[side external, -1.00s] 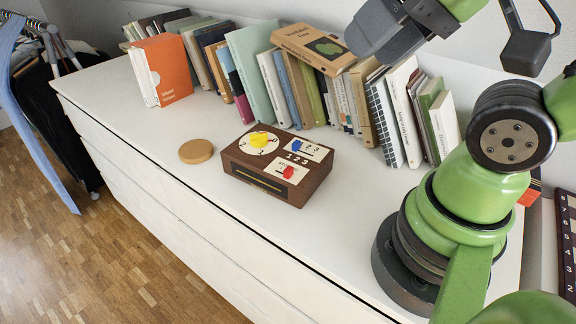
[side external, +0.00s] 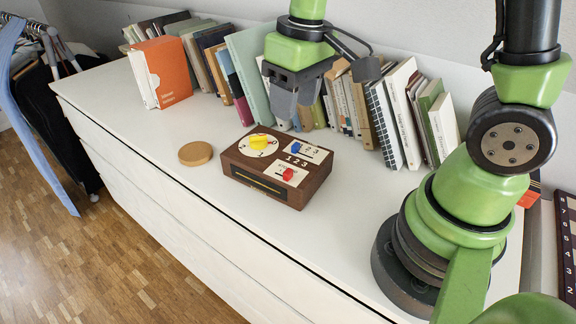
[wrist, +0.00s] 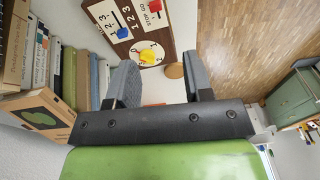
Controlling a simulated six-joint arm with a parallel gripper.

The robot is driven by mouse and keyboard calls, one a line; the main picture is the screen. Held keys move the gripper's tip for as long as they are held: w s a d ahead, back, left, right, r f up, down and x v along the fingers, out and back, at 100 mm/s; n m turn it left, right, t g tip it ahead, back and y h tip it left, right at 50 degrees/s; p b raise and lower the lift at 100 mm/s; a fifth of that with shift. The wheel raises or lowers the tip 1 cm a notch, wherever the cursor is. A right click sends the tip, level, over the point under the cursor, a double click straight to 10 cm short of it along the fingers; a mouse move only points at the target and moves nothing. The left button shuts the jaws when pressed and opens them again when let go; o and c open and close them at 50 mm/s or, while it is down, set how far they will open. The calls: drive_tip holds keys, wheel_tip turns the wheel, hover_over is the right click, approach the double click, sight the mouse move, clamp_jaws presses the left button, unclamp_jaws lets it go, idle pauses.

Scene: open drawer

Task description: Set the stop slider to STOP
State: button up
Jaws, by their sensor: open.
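A dark wooden box (side external: 262,184) sits on the white dresser top. Its panel carries a yellow dial (side external: 259,142), a blue slider knob (side external: 296,147) and a red stop slider knob (side external: 288,174) on a white plate. In the wrist view the red knob (wrist: 155,5) is at the top edge, beside a STOP GO label; I cannot tell which end it is at. My gripper (side external: 293,118) is open and empty, above and behind the box near the books. In the wrist view my gripper (wrist: 163,78) shows its two fingers apart, pointing toward the box, touching nothing.
A row of books (side external: 352,105) stands along the wall, close behind my gripper. A round wooden disc (side external: 195,153) lies left of the box. An orange folder (side external: 160,72) stands at the far left. The dresser top is clear in front and right of the box.

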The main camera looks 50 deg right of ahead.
drive_tip(key=n+g, duration=0.1)
approach(288, 171)
drive_tip(key=f, duration=0.9)
drive_tip(key=shift+w+a+f, duration=0.1)
drive_tip(key=shift+w+a, duration=0.05)
drive_tip(key=shift+w, duration=0.05)
clamp_jaws()
